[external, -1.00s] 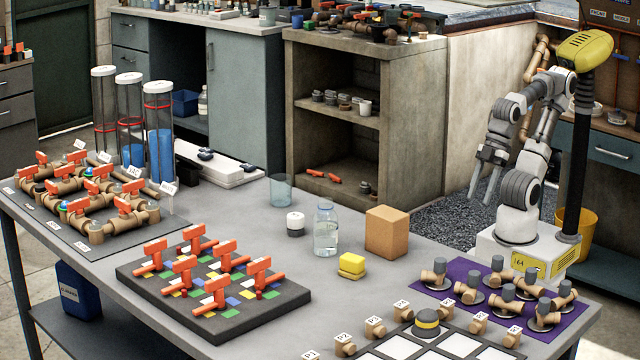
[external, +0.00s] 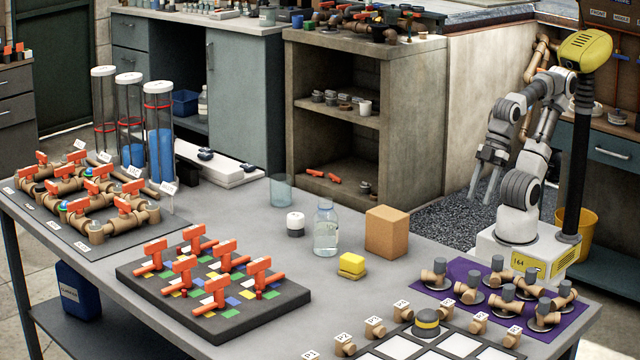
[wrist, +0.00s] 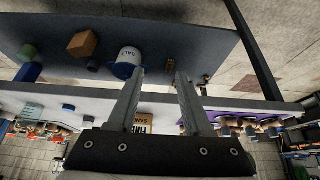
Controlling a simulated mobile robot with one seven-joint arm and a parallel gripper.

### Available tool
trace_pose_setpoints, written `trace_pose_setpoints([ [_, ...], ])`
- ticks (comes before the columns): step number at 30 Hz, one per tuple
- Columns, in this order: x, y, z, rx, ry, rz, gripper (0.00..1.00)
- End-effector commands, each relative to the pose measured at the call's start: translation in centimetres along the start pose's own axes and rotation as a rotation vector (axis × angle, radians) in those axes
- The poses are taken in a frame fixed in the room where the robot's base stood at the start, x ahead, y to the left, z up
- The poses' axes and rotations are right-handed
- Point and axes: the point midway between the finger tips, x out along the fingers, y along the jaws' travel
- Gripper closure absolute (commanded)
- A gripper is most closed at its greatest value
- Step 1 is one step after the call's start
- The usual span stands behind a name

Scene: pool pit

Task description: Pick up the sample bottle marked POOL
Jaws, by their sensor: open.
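A clear bottle (external: 325,232) with water in it stands upright on the grey table (external: 250,215). It is the only bottle on that table top, and I cannot read a POOL mark on it. My gripper (external: 482,193) is open and empty, beyond the table's right far edge, well to the right of the bottle and apart from it. In the wrist view my two fingers (wrist: 161,76) stand apart with nothing between them. I cannot pick out the clear bottle in the wrist view.
An orange-tan block (external: 386,232), a yellow sponge-like block (external: 351,266), a black-and-white jar (external: 295,224) and a clear beaker (external: 281,190) stand near the bottle. A valve board (external: 215,290) lies left, a purple mat (external: 440,285) right. A tub marked SALT (wrist: 128,62) shows in the wrist view.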

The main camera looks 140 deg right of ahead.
Motion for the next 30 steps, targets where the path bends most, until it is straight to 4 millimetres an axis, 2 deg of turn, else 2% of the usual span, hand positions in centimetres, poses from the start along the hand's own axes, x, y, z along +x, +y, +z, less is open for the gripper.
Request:
trace_pose_setpoints([
  [12,0.00,0.00,0.00,0.000,0.000,0.000,0.50],
  [18,0.00,0.00,0.00,0.000,0.000,0.000,0.14],
  [21,0.00,0.00,0.00,0.000,0.000,0.000,0.00],
  [27,-0.04,0.00,-0.02,0.000,0.000,0.000,0.00],
  [30,-0.89,0.00,-0.57,0.000,0.003,0.000,0.00],
])
